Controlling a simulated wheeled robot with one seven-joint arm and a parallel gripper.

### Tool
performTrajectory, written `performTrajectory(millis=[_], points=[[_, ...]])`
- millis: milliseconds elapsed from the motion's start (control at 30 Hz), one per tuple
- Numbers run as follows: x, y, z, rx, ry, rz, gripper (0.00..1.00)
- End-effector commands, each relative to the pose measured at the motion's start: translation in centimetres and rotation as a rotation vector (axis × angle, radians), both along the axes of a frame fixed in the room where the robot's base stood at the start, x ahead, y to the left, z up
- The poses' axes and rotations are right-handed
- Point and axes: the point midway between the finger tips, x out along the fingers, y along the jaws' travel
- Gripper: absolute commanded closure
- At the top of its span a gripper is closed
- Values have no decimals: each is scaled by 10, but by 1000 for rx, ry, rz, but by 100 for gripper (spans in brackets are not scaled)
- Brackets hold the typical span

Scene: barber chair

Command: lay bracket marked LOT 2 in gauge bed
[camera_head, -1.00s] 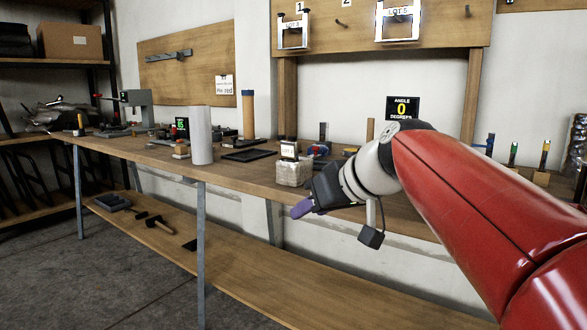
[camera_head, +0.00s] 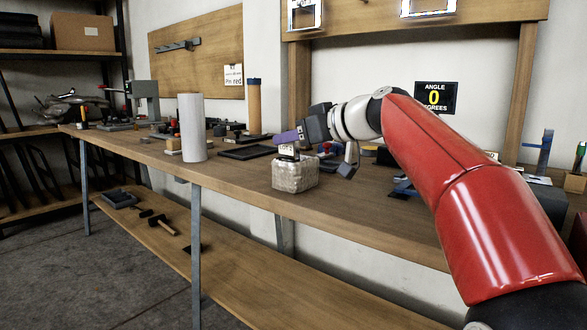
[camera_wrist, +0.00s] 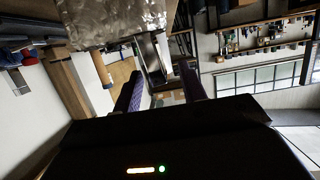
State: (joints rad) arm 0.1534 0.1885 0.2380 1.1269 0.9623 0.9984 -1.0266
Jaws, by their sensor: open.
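A small bracket with a white label (camera_head: 287,150) stands upright on a pale, glossy block (camera_head: 296,174) on the bench. Its lettering is too small to read surely now; it looks like LOT 2 in the earlier head view. My gripper (camera_head: 282,138), with purple fingers, is at the bracket's top, its fingers pointing left. In the wrist view my gripper (camera_wrist: 160,85) is open, with a grey upright piece (camera_wrist: 152,58), probably the bracket, showing between the fingers. The glossy block (camera_wrist: 115,18) fills the top. I cannot identify the gauge bed; my arm hides part of the bench.
A sign reading ANGLE 0 DEGREES (camera_head: 436,97) is on the wall behind my arm. A white cylinder (camera_head: 192,128) and a black tray (camera_head: 247,152) stand left of the block. Blue parts (camera_head: 404,187) lie to the right. Bare bench lies in front of the block.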

Motion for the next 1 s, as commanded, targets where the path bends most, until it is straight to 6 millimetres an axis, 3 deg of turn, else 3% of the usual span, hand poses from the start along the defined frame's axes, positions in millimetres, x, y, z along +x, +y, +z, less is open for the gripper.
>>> performTrajectory(millis=[200,467,767,1000], points=[[20,25,-7,0,2,3,58],[22,27,-9,0,1,0,60],[22,27,-9,-1,2,0,99],[22,27,-9,0,3,0,100]])
